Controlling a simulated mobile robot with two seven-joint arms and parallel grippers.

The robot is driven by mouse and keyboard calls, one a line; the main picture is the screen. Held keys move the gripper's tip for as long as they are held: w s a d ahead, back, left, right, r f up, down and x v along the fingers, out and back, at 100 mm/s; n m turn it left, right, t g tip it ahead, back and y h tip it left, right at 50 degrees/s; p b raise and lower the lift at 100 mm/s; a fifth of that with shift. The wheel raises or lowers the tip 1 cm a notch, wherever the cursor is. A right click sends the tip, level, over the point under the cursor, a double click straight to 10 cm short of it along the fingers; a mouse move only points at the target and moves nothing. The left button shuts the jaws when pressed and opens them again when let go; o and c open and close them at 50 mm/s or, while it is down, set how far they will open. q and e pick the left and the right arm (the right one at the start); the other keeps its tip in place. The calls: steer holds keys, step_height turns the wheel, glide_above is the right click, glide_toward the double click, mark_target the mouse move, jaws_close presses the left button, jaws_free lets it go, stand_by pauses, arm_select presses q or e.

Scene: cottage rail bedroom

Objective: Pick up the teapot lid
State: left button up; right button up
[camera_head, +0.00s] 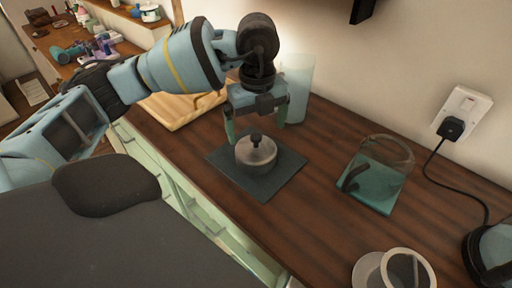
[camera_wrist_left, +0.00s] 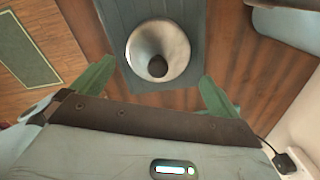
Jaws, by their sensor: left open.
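The teapot lid (camera_head: 256,153), a grey metallic dome with a dark knob on top, sits knob up on a dark square mat (camera_head: 278,181) on the brown counter. The lid also shows in the left wrist view (camera_wrist_left: 143,40), with its knob towards the gripper. My left gripper (camera_head: 255,131) points down above the lid. Its two green fingers are spread wide, one to each side of the knob, and nothing is held between them. The fingers also show in the left wrist view (camera_wrist_left: 157,74). My right gripper is in neither view.
A wooden board (camera_head: 180,110) lies left of the mat. A pale clear container (camera_head: 299,85) stands just behind the gripper. A teal glass vessel (camera_head: 375,185) stands to the right. Two round pale items lie at the front right, and a plugged-in cord runs along the wall.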

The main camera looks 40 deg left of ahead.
mark_target(256, 135)
arm_select(q)
steer(key=shift+s+f, duration=0.15)
steer(key=shift+f, duration=2.45)
steer(key=c, duration=0.8)
steer(key=shift+c, duration=0.2)
steer(key=shift+r, duration=0.1)
